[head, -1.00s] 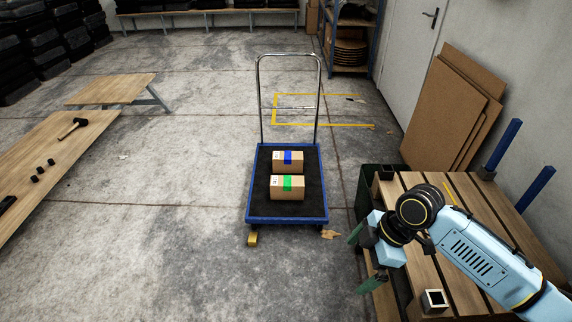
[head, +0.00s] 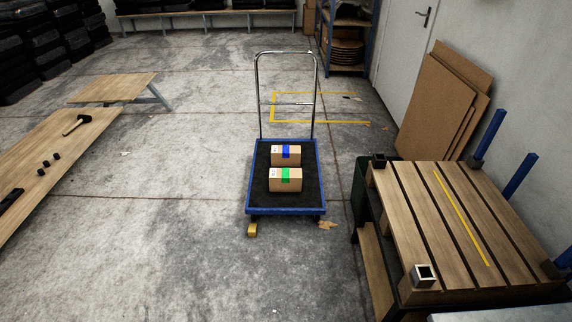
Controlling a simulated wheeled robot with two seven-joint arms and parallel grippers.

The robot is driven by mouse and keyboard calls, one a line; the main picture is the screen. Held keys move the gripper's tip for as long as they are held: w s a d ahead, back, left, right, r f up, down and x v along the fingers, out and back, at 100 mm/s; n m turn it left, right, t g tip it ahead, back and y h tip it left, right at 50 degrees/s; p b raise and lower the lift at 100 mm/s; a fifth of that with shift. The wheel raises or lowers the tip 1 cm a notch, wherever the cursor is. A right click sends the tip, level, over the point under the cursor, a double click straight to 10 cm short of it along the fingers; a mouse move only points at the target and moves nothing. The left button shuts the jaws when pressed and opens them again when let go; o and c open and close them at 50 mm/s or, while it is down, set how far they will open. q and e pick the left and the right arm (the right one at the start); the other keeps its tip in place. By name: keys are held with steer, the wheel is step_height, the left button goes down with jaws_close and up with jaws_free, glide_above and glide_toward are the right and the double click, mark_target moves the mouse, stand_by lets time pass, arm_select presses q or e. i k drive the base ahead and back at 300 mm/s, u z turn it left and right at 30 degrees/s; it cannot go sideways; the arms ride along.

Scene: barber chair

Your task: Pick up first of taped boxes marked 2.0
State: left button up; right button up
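Two taped cardboard boxes sit on the dark bed of a blue platform trolley (head: 314,180) in the middle of the head view. The far box (head: 286,160) has blue tape over it. The near box (head: 285,186) has green tape over it. Both have small white labels on the left of their faces, too small to read, so I cannot tell which is marked 2.0. Neither of my grippers shows in the head view now.
A slatted wooden pallet table (head: 470,225) stands at the right, with a yellow strip on it. A wooden bench with a mallet (head: 76,124) is at the left. Brown boards (head: 440,105) lean on the right wall. The floor around the trolley is mostly clear.

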mark_target(284, 155)
steer(key=u, duration=0.95)
steer(key=i, duration=2.7)
steer(key=u, duration=0.1)
steer(key=i, duration=2.4)
steer(key=z, duration=1.6)
steer(key=i, duration=1)
steer(key=z, duration=1.15)
